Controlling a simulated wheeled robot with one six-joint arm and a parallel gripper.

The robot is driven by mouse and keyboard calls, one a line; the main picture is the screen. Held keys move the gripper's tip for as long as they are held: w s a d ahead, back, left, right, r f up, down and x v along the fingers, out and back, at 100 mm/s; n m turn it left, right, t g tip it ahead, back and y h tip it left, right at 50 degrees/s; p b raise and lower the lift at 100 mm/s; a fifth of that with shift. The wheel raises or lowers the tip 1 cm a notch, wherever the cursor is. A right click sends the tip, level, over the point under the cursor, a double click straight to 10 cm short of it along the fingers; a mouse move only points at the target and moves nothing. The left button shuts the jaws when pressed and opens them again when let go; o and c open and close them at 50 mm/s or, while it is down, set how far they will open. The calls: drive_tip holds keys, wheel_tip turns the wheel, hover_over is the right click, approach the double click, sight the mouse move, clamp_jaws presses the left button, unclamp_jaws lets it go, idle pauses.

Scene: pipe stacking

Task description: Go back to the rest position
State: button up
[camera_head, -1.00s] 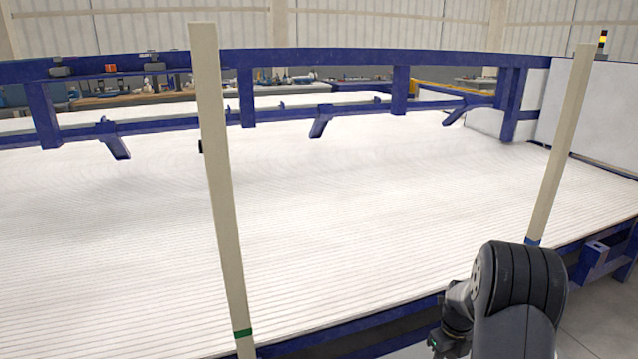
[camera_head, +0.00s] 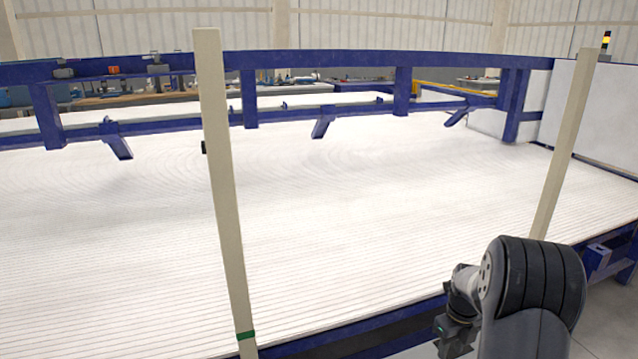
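My arm shows at the lower right, with a dark ribbed joint and a lighter grey link. Its wrist end hangs low in front of the table's front edge and is partly cut off by the bottom of the picture. The fingers of my gripper are not visible. The wide table (camera_head: 350,215) is covered by a layer of white, thin, parallel lines that look like pipes lying side by side. No pipe is seen held by my arm.
A beige upright post (camera_head: 222,190) with a green band stands at the table's front left. Another beige post (camera_head: 566,145) stands at the right. A blue frame rail (camera_head: 330,58) with angled brackets runs along the back. Grey floor (camera_head: 610,325) is clear at the lower right.

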wheel_tip(320, 180, down, 7)
drive_tip(key=shift+s+f+b, duration=0.1)
drive_tip(key=shift+b, duration=0.7)
drive_tip(key=shift+a+r+n, duration=0.2)
drive_tip(key=shift+r+n, duration=0.1)
drive_tip(key=shift+n, duration=0.1)
drive_tip(key=shift+s+a+n, duration=0.15)
drive_tip(key=shift+a+n, duration=0.15)
drive_tip(key=shift+n, duration=0.5)
drive_tip(key=shift+r, duration=0.1)
